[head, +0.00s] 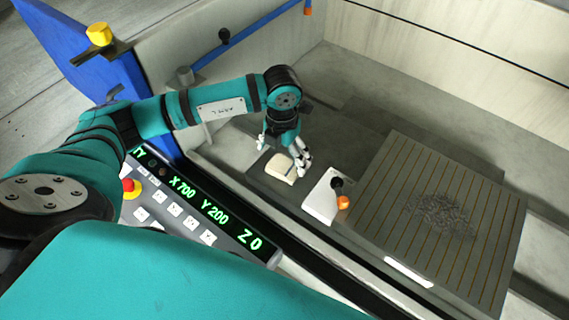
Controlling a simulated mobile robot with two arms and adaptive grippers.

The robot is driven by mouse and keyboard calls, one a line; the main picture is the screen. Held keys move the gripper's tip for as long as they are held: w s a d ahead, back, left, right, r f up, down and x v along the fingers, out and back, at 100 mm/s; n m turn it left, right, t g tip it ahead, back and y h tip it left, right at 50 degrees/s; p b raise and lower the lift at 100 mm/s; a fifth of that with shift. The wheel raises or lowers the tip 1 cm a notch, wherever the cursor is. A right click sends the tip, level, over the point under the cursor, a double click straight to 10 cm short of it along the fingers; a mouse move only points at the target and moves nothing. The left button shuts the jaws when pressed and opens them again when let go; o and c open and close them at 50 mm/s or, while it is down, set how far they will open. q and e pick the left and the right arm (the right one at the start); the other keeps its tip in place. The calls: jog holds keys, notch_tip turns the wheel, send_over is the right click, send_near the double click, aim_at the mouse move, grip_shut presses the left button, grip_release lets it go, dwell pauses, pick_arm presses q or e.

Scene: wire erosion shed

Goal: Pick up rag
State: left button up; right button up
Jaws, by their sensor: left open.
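The rag (281,169) appears to be the small cream, folded-looking piece lying on the dark surface inside the machine's tank. My left gripper (284,155) reaches down over it from above, with its fingers open and spread to either side of the rag's far part. I cannot tell whether the fingers touch it. The gripper hides part of the rag's far edge. My right gripper is not in view.
Close to the right stands a white block (320,201) with a black knob and an orange knob (343,202). Further right is a slotted plate (400,175) with a heap of grey chips (440,214). A control panel (190,215) with a red button is at the near left.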

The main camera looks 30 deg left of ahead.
aim_at(284, 166)
pick_arm(q)
jog(key=shift+f, duration=0.5)
jog(key=shift+w+f+p, duration=0.1)
jog(key=shift+f+p, duration=0.2)
jog(key=shift+p, duration=0.15)
jog(key=f, duration=0.2)
jog(key=w+f+p, duration=0.1)
jog(key=shift+f, duration=0.75)
jog(key=shift+s, duration=0.1)
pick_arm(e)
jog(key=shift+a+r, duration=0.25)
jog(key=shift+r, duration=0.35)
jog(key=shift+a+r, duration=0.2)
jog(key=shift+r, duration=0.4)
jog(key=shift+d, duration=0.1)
pick_arm(q)
jog(key=c, duration=0.9)
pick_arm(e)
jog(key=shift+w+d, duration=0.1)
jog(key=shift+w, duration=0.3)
